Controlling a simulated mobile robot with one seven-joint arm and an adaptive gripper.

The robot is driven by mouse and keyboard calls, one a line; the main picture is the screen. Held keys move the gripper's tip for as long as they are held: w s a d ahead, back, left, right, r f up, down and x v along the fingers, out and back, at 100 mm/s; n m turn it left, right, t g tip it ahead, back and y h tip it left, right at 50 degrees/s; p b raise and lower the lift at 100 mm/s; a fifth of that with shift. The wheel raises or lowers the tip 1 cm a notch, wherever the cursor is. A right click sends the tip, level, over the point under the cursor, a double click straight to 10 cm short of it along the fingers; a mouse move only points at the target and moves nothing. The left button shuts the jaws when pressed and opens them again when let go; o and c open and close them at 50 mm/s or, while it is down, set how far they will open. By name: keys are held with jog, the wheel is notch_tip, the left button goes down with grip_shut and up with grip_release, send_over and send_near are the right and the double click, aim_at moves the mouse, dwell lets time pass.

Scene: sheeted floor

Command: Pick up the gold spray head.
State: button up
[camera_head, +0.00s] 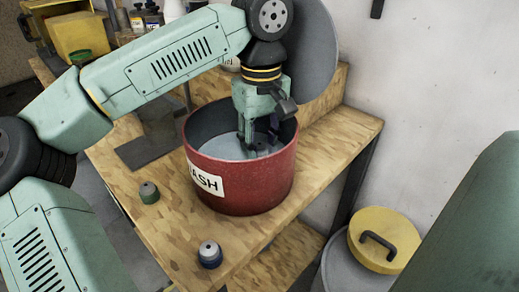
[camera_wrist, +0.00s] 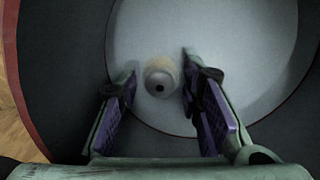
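A small round head, pale gold around a greyish centre with a dark hole (camera_wrist: 161,78), sits on the light bottom inside the red bin (camera_head: 240,190). I take it for the gold spray head; its colour is dull in the shade. My gripper (camera_head: 259,148) reaches down into the bin. In the wrist view my gripper (camera_wrist: 158,68) is open, with one purple-padded finger on each side of the head. I see gaps on both sides, and I cannot tell how far below the fingertips it lies. In the head view the head is hidden.
The bin's wall surrounds my gripper. Two small grey-topped pieces, one with a green base (camera_head: 149,193) and one with a blue base (camera_head: 210,255), stand on the wooden table (camera_head: 150,240). A large grey disc (camera_head: 318,60) stands behind. A yellow lid (camera_head: 385,240) is at the lower right.

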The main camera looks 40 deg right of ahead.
jog(key=shift+c, duration=0.3)
grip_shut()
jog(key=shift+r, duration=0.1)
